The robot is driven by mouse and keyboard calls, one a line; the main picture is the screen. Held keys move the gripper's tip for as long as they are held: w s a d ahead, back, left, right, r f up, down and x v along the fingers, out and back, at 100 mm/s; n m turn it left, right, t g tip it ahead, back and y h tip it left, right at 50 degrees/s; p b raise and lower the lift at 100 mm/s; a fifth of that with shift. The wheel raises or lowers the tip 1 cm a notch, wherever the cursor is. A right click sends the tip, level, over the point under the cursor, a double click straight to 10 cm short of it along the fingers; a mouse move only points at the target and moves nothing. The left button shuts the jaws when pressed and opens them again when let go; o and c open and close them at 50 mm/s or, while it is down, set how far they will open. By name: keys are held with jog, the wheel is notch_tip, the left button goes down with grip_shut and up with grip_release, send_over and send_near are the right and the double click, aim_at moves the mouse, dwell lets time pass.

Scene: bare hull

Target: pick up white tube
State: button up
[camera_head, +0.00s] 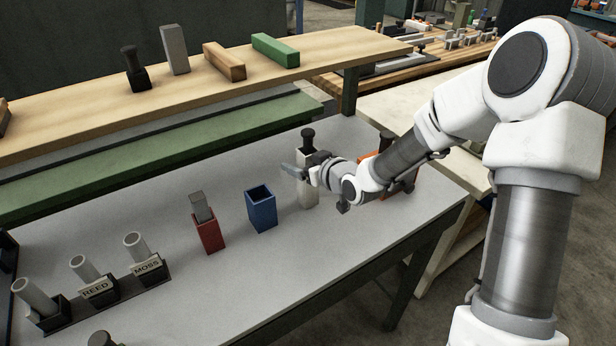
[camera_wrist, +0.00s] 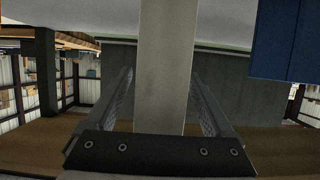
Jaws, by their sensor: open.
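A white square tube (camera_head: 307,190) stands upright on the grey table, with a black knobbed piece (camera_head: 307,140) at its top. My gripper (camera_head: 293,170) is at the tube's upper part, with its jaws open. In the wrist view the pale tube (camera_wrist: 165,60) runs upright between the two spread fingers of my gripper (camera_wrist: 163,105), with gaps on both sides. The arm hides part of the tube in the head view. Several whitish round tubes (camera_head: 136,245) lean in black holders at the front left, some labelled REED and MOSS.
A blue square tube (camera_head: 261,212) stands left of the white one; it also shows in the wrist view (camera_wrist: 285,40). A red one (camera_head: 208,234) holding a grey block is farther left. An orange one (camera_head: 402,187) is behind my arm. A wooden shelf (camera_head: 120,105) with blocks runs behind.

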aim_at(302, 148)
jog(key=shift+w+a+f, duration=0.15)
jog(key=shift+w, duration=0.1)
grip_shut()
dwell(0.5)
notch_tip(302, 148, up, 2)
jog(key=shift+r, duration=0.1)
notch_tip(302, 148, up, 2)
jog(key=shift+r+p, duration=0.1)
jog(key=shift+p, duration=0.35)
jog(key=s+d+r+p, duration=0.1)
jog(key=d+r+p, duration=0.15)
jog(key=d, duration=0.25)
jog(key=s+d+r+p, duration=0.1)
jog(key=d+r+p, duration=0.1)
jog(key=d+r, duration=0.3)
jog(key=s+d+f+m+t+h, duration=0.1)
jog(key=s+d+m+h, duration=0.2)
jog(key=s+d, duration=0.3)
jog(key=shift+s+d+f+t, duration=0.35)
jog(key=shift+d+f+t, duration=0.05)
jog(key=shift+d, duration=0.15)
